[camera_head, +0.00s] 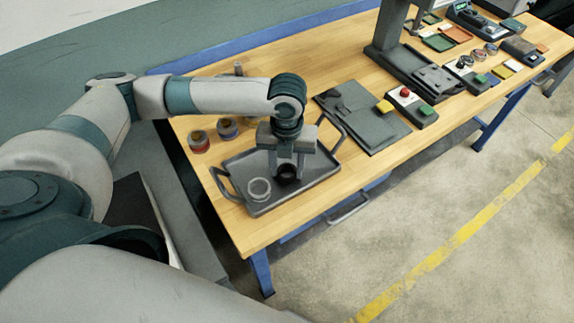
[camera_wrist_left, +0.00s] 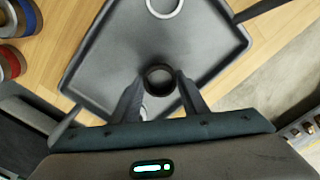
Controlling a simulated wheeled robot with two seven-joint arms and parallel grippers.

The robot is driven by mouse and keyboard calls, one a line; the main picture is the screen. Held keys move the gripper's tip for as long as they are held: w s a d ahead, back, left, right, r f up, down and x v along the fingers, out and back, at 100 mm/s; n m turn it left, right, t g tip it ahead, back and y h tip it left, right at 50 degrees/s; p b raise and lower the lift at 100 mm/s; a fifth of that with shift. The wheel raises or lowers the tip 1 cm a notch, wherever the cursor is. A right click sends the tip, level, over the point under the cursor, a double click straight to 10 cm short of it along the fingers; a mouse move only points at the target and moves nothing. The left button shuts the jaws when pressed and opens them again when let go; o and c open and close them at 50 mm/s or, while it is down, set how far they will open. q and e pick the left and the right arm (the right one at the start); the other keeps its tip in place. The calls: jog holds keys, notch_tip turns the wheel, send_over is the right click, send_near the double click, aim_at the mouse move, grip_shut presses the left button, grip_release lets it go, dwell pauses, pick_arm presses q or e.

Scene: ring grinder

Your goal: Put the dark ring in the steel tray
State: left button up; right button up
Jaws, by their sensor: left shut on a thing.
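The steel tray (camera_head: 235,169) is a grey tray with two handles on the near left part of the wooden table. My left gripper (camera_head: 288,174) points down over the tray and is shut on the dark ring (camera_head: 287,172). In the left wrist view the dark ring (camera_wrist_left: 159,79) sits between the two fingertips, over the tray (camera_wrist_left: 108,60). I cannot tell whether the ring touches the tray floor. A light ring (camera_head: 259,188) lies in the tray beside it, and shows at the top of the left wrist view (camera_wrist_left: 165,5). My right gripper is not in view.
Several round pieces with red and blue bands, among them a red one (camera_head: 199,142), stand behind the tray. A dark flat plate (camera_head: 366,122) and a box with a red button (camera_head: 405,94) lie to the right. A grey press stand (camera_head: 388,40) is farther back.

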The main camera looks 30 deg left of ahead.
aim_at(287, 176)
pick_arm(q)
jog(key=o, duration=1.1)
jog(key=shift+f, duration=0.1)
jog(key=shift+o, duration=0.2)
jog(key=shift+w+r, duration=0.1)
jog(key=shift+r, duration=0.45)
notch_tip(287, 176, up, 11)
jog(key=b, duration=0.2)
jog(key=shift+b, duration=0.4)
